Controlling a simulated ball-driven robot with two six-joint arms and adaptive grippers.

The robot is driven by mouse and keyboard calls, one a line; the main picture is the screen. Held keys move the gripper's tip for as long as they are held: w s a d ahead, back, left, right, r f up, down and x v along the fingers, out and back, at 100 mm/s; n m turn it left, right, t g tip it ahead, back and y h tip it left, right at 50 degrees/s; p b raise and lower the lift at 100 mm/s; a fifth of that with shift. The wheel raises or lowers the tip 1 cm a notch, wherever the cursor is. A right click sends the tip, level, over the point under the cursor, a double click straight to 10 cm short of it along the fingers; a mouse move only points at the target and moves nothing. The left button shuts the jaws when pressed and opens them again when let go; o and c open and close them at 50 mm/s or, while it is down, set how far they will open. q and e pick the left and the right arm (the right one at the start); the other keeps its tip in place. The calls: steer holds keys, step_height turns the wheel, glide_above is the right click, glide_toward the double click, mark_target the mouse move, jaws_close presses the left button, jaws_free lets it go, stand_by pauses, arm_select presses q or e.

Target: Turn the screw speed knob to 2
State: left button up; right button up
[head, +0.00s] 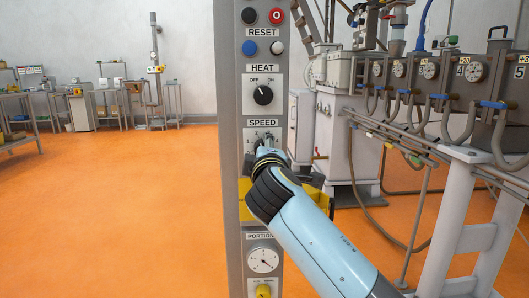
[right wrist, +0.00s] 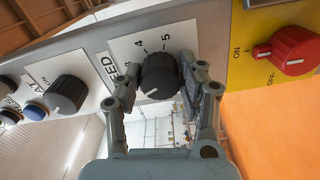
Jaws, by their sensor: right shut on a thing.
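The screw speed knob is a black ribbed knob (right wrist: 159,76) on a white plate (right wrist: 118,48) lettered SPEED. In the right wrist view, my right gripper (right wrist: 161,70) has one finger on each side of the knob and is shut on it. A white mark shows at the knob's lower edge. The digits 4 and 5 are readable above the knob; the lower digits are partly hidden by the left finger, so I cannot tell the exact setting. In the head view, my right gripper (head: 262,154) covers most of the knob below the SPEED label (head: 263,122). My left gripper is not in view.
The grey control column (head: 230,90) carries the HEAT knob (head: 263,95) above and a PORTION dial (head: 262,260) below. A red switch (right wrist: 290,50) on a yellow plate is close to the knob. Pipes and gauges (head: 430,71) stand at right; the orange floor at left is open.

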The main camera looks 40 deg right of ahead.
steer(key=shift+f, duration=0.15)
steer(key=o, duration=1.2)
steer(key=shift+s, duration=0.1)
steer(key=v, duration=0.7)
steer(key=shift+s+a, duration=0.1)
steer(key=shift+s, duration=0.1)
